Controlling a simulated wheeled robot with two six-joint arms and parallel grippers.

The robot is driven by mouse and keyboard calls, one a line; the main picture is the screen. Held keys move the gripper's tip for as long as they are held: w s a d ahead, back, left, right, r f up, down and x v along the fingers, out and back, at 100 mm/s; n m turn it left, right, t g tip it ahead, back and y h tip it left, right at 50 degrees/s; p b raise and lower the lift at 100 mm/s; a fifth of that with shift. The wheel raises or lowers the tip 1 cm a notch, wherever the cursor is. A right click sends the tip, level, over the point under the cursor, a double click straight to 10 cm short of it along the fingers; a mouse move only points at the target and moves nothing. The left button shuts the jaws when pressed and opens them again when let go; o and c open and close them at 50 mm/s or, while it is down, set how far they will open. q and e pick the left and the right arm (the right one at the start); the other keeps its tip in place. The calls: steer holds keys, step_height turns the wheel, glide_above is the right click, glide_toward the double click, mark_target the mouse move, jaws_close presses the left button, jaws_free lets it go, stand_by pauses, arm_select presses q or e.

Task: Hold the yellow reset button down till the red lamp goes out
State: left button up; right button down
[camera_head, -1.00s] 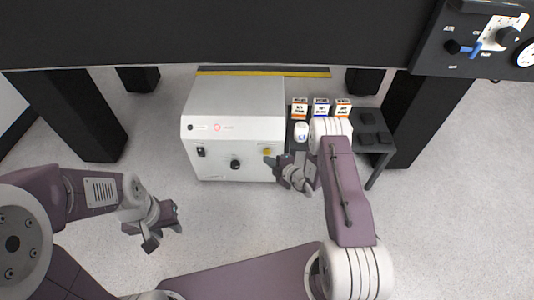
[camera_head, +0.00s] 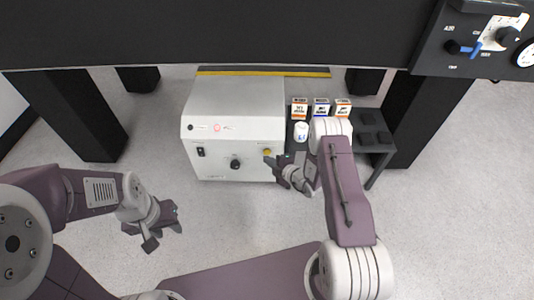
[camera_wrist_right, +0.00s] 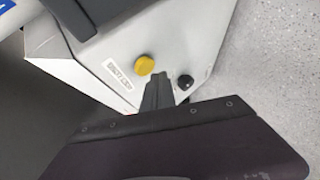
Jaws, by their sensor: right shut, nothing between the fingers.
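The yellow reset button (camera_head: 267,152) is on the front of a pale grey box (camera_head: 235,104), near its right edge. In the right wrist view the button (camera_wrist_right: 144,65) is fully visible. My right gripper (camera_head: 270,162) is shut and empty, its fingertips (camera_wrist_right: 158,78) close beside the button. I cannot tell whether they touch it. The red lamp (camera_head: 217,127) on the box's upper front strip shows a red glow. My left gripper (camera_head: 164,238) is open and empty, low at the left, well away from the box.
A black knob (camera_head: 235,164) and a black switch (camera_head: 201,152) share the box front. Small cartons (camera_head: 321,108) and a white jar (camera_head: 301,131) stand right of the box. A dark panel overhangs behind, on black legs (camera_head: 75,120). The floor in front is clear.

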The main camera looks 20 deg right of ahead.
steer(key=shift+w, duration=0.1)
steer(key=shift+w+d, duration=0.1)
steer(key=shift+w, duration=0.2)
steer(key=shift+w+d, duration=0.15)
steer(key=shift+w, duration=0.25)
stand_by(2.8)
stand_by(0.4)
steer(key=shift+s+a+p, duration=0.25)
steer(key=shift+s+p, duration=0.05)
steer(key=shift+s, duration=0.5)
steer(key=s+p, duration=0.1)
steer(key=s, duration=0.1)
steer(key=s+a+p, duration=0.1)
steer(key=s, duration=0.1)
steer(key=shift+s+a, duration=0.2)
steer(key=shift+s, duration=0.2)
